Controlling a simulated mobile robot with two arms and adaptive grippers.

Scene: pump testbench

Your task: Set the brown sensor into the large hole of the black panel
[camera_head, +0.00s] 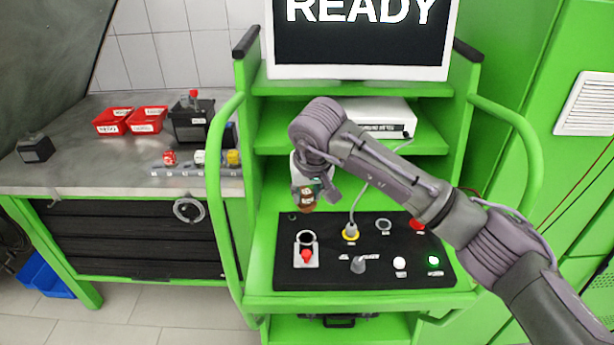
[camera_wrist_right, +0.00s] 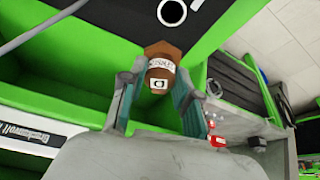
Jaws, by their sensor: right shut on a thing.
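My right gripper (camera_head: 311,190) is shut on the brown sensor (camera_head: 307,198) and holds it above the back left part of the black panel (camera_head: 330,278). In the right wrist view the sensor (camera_wrist_right: 160,72) sits between the two fingers (camera_wrist_right: 155,95), with a white label and a small square mark facing the camera. The sensor looks apart from the panel. The panel (camera_wrist_right: 115,12) shows at the top of that view with a white-ringed dark round opening (camera_wrist_right: 172,12). I cannot tell for sure which opening is the large hole. My left gripper is not in view.
Green rails flank the cart. Red bins (camera_head: 148,120) stand on the left bench. A monitor (camera_head: 360,35) reads READY.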

